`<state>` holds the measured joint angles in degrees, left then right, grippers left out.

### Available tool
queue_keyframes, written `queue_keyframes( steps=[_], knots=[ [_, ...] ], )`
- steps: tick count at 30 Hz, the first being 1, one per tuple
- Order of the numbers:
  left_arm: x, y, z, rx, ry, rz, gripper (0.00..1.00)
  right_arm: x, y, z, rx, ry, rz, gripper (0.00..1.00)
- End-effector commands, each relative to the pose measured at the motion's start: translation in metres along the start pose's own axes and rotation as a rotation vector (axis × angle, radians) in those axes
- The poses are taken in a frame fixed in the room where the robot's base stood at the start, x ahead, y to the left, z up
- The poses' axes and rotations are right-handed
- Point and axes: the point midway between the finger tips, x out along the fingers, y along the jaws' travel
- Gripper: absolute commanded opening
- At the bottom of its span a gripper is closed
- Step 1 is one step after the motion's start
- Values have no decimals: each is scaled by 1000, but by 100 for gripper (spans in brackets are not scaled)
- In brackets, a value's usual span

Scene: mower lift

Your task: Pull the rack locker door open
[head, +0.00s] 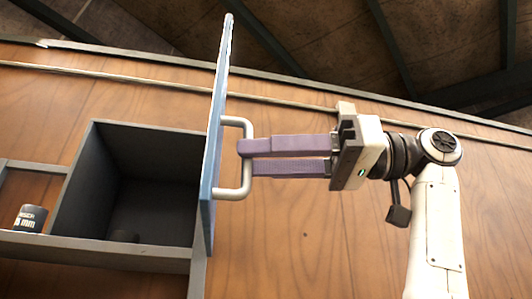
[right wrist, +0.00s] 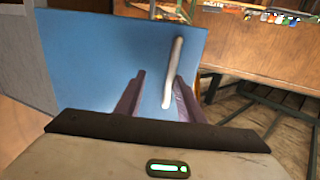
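The blue rack locker door (head: 213,130) stands swung out from the locker (head: 130,190), seen nearly edge-on in the head view. Its blue face fills the left and middle of the right wrist view (right wrist: 90,60). A white bar handle (head: 247,185) sits on the door's right side; it also shows in the right wrist view (right wrist: 176,60). My right gripper (head: 248,158) has its purple fingers on either side of the handle bar. In the right wrist view the fingers (right wrist: 158,95) are apart, with the bar close to the right finger and a gap to the left one. My left gripper is not in view.
The locker's dark inside is open to view, with a small dark object at its bottom. A wooden bench (right wrist: 265,60) with small items stands at the right in the wrist view.

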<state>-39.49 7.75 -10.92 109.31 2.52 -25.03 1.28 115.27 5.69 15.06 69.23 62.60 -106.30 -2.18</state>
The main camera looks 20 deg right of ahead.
Motion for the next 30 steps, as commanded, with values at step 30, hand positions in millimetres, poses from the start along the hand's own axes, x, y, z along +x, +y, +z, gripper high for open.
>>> queue_keyframes(
  steps=[30],
  knots=[
    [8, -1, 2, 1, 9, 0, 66, -52, 0, 3, 4, -6, 6, 29]
  ],
)
